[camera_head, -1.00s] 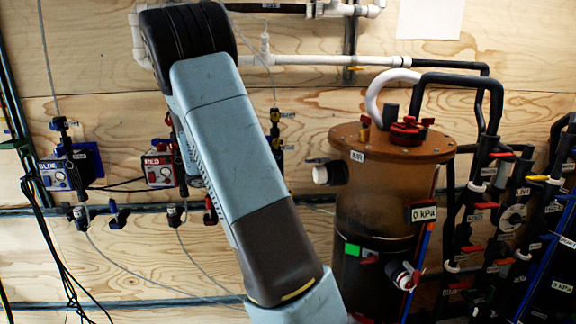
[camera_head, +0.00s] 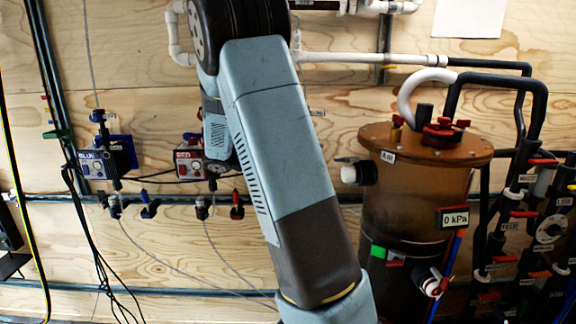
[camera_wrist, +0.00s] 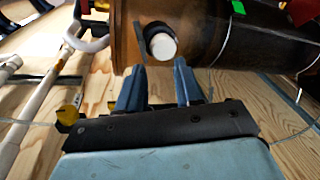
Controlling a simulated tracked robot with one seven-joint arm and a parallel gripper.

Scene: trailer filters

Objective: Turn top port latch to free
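The brown cylindrical filter tank (camera_head: 405,205) stands upright right of centre in the head view. Its upper side port has a white round cap (camera_head: 352,174), also seen in the wrist view (camera_wrist: 162,46). A thin dark lever, apparently the top port latch (camera_head: 346,159), lies beside this port. In the wrist view a thin grey strip (camera_wrist: 138,42) shows left of the cap, near my left fingertip; I cannot tell whether they touch. My gripper (camera_wrist: 160,68) is open and empty, its two blue fingers pointing at the port. It does not show in the head view.
A lower port with a red handle (camera_head: 434,284) and a 0 kPa display (camera_head: 454,218) are on the tank. A red knob (camera_head: 440,132) tops its lid. Dark pipes and valves (camera_head: 530,220) crowd the right. Blue (camera_head: 95,165) and red (camera_head: 189,163) boxes hang left.

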